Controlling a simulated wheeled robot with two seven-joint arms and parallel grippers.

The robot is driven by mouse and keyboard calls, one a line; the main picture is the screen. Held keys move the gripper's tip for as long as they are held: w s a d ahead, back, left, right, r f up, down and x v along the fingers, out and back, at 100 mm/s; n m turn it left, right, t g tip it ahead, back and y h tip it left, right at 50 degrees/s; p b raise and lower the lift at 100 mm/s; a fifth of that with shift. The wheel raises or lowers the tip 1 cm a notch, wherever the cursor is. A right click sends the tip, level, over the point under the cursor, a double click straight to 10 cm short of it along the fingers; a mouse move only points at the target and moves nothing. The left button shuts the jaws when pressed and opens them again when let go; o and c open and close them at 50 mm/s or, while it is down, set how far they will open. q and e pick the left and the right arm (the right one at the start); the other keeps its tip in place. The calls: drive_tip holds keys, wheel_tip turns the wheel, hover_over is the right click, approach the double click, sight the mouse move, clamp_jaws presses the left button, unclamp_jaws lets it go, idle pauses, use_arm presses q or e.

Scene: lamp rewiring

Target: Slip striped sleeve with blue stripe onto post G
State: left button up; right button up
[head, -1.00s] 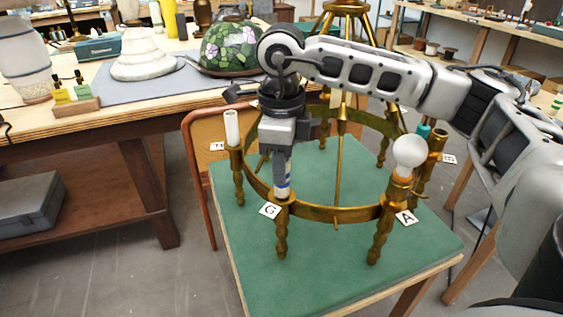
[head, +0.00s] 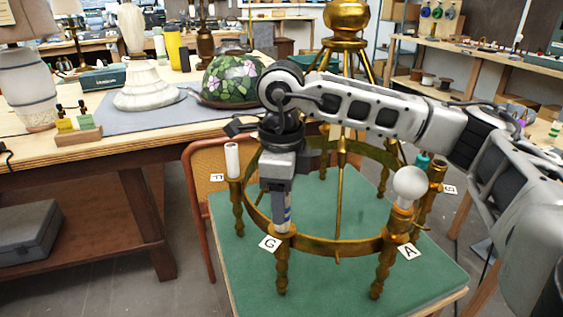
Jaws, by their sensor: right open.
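The white sleeve with a blue stripe (head: 286,222) is upright at post G (head: 282,258), the brass post behind the G label (head: 270,244). Its lower end meets the top of the post. Its upper part is hidden by my right gripper (head: 283,208), which points straight down around it with open jaws. I cannot tell how far the sleeve sits over the post. My left gripper is not in view.
The brass ring (head: 335,247) stands on a green-topped table (head: 335,290). Post A (head: 400,225) carries a white bulb (head: 409,184). Post F holds a plain white sleeve (head: 232,160). My right arm spans above the ring from the right.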

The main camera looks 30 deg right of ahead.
use_arm(q)
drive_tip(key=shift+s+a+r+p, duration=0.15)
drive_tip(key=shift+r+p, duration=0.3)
drive_tip(key=shift+p, duration=0.7)
use_arm(e)
wheel_tip(320, 180, up, 16)
drive_tip(key=shift+f, duration=0.15)
